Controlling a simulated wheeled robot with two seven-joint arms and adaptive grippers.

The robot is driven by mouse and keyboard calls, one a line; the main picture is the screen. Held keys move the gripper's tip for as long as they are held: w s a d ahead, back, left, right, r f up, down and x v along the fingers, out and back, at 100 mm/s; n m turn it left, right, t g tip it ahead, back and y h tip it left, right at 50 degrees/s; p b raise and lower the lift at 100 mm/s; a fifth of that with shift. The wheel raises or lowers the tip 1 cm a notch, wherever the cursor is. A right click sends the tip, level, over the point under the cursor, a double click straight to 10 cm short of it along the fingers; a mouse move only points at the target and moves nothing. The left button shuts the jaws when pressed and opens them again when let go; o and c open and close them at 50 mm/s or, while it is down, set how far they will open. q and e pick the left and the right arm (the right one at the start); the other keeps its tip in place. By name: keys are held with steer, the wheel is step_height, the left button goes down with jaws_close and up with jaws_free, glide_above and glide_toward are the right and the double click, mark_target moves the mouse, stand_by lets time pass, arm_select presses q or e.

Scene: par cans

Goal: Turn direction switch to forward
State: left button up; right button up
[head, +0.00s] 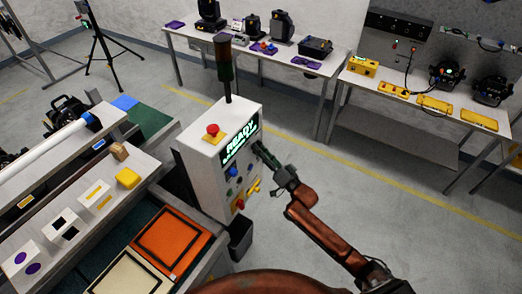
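A white control box (207,158) stands at the centre, with a red mushroom button (212,130) on top and a lit READY display (241,138) on its sloped front. Below the display are small controls: a blue knob (232,172), a dark one beside it, a green one, and a red and yellow one (239,204). Which of these is the direction switch, and how it is set, is too small to tell. My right gripper (260,150) is at the right edge of the box front, beside the display. Its finger opening and any contact are unclear. My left gripper is out of view.
A dark signal tower (224,65) rises from the box. A conveyor bench with several blocks, including a yellow one (128,178), and an orange tray (170,243) lies left. A dark bin (240,239) stands below the box. The floor to the right is clear.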

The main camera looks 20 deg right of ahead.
steer(key=shift+c, duration=0.2)
jaws_close()
steer(key=shift+w+d+f+n+g+y+b, duration=0.1)
steer(key=shift+n+g+y+b, duration=1.15)
steer(key=shift+n+b, duration=1.85)
steer(key=shift+d+r+n+g+y+b, duration=0.1)
steer(key=shift+n+g+y+b, duration=1.2)
steer(key=shift+n, duration=3.05)
steer(key=shift+w+d+f+n+g+y+b, duration=0.1)
steer(key=shift+n+g+y+b, duration=1.1)
steer(key=shift+n+b, duration=2.05)
steer(key=shift+n+t+y+p, duration=0.25)
steer(key=shift+n+y+p, duration=0.25)
steer(key=shift+n, duration=0.3)
